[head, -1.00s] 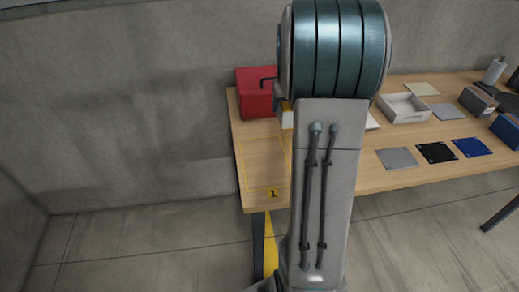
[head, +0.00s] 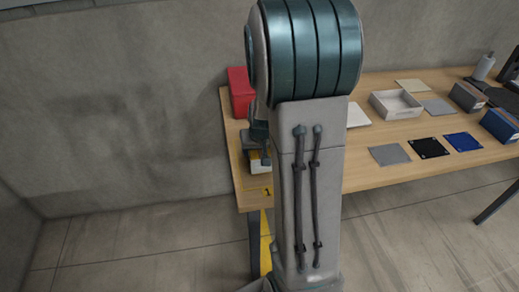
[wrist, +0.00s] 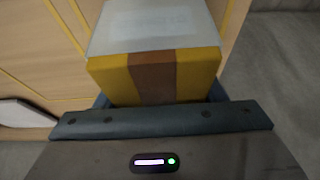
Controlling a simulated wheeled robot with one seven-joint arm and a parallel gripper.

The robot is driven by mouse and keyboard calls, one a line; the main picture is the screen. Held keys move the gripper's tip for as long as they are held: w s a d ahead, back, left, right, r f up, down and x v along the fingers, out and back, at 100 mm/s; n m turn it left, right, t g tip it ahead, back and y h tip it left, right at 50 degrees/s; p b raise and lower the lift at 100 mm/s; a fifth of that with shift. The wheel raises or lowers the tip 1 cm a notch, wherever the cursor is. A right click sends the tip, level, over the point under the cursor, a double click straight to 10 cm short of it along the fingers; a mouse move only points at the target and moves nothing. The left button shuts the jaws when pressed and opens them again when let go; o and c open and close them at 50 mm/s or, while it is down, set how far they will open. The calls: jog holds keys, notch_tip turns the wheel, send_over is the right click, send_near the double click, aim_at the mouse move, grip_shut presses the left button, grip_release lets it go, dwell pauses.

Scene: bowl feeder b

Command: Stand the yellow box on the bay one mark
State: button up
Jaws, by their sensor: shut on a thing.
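The yellow box (wrist: 155,76) has a pale grey-white face and a yellow side with a brown band. My gripper (wrist: 160,98) is shut on it, with a blue finger edge showing at each side. In the head view the box (head: 257,166) shows as a small white and yellow piece under my gripper, left of my arm. The bay one mark is a yellow outline on the left end of the table with a "1" tag (head: 267,191). The box is over or on this area; I cannot tell whether it touches the table. My arm hides much of the outline.
A red box (head: 239,94) stands behind the bay at the table's back left. Right of my arm are a white tray (head: 396,104), grey, black and blue flat squares, and boxes farther right. The wooden table (head: 370,180) ends close to the bay's left and front.

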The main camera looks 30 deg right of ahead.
jog(key=shift+f, duration=0.15)
jog(key=shift+f, duration=0.15)
jog(key=o, duration=1.4)
